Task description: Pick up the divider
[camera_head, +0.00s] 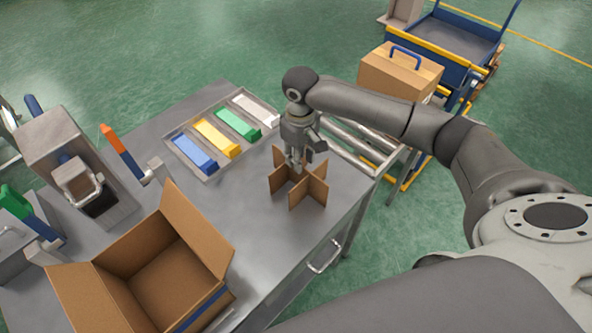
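The divider (310,191) is a cross of brown cardboard panels. It stands upright near the right edge of the grey metal table (262,250). My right gripper (295,166) points down over the middle of the divider, its fingertips at the top where the panels cross. The fingers are small and dark here, and I cannot tell whether they are closed on the cardboard. The gripper hides part of the divider's centre and back panels. My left gripper is out of view.
An open, empty cardboard box (165,280) stands at the table's front left. Behind the divider is a tray (208,179) with blue, yellow, green and white blocks. Machines with orange (120,150) and green (15,202) handles stand at left. A closed box (388,76) is beyond the table.

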